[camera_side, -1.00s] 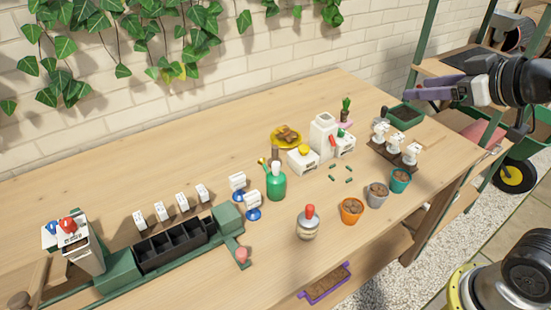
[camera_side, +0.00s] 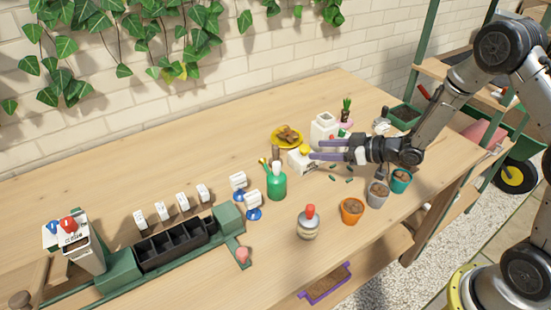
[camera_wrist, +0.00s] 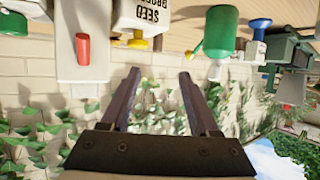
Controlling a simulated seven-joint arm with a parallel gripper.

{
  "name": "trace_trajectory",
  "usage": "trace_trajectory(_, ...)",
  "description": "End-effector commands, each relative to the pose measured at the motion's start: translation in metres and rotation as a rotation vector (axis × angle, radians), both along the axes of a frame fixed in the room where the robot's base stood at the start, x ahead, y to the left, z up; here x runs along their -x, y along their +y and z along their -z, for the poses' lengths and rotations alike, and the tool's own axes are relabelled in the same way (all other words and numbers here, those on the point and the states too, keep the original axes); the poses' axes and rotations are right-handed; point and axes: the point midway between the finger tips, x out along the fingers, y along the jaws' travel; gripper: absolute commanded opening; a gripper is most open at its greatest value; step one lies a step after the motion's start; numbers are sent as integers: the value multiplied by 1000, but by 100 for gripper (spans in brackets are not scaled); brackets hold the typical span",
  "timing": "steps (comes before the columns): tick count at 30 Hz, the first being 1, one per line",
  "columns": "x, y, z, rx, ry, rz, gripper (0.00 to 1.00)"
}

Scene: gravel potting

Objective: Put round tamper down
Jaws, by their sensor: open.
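My gripper (camera_side: 315,149) is open and points left over the middle of the bench. Its two purple fingers also show in the wrist view (camera_wrist: 159,76), apart with nothing between them. In the side view the fingers overlap a white box with a yellow knob (camera_side: 299,161); I cannot tell the gap in depth. I cannot surely make out the round tamper. A small brown upright piece (camera_side: 275,152) stands behind the green bottle (camera_side: 276,184), and a brown round-topped piece (camera_side: 18,299) is at the lower left corner; either could be it.
A red-topped jar (camera_side: 308,226), an orange pot (camera_side: 352,210), a grey pot (camera_side: 377,194) and a teal pot (camera_side: 401,181) stand along the front. A green rack with a black tray (camera_side: 172,248) is at left. The back-left bench is clear.

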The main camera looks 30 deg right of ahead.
Motion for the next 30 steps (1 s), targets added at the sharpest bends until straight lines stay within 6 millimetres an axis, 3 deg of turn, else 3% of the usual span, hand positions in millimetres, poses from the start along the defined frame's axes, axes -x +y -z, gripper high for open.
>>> trace_trajectory(12, -57, 28, 26, 2, -1, 1, 62)
trace_trajectory(22, -79, 38, 34, 1, -1, 3, 62)
trace_trajectory(30, -111, 51, 46, 2, -1, 5, 62)
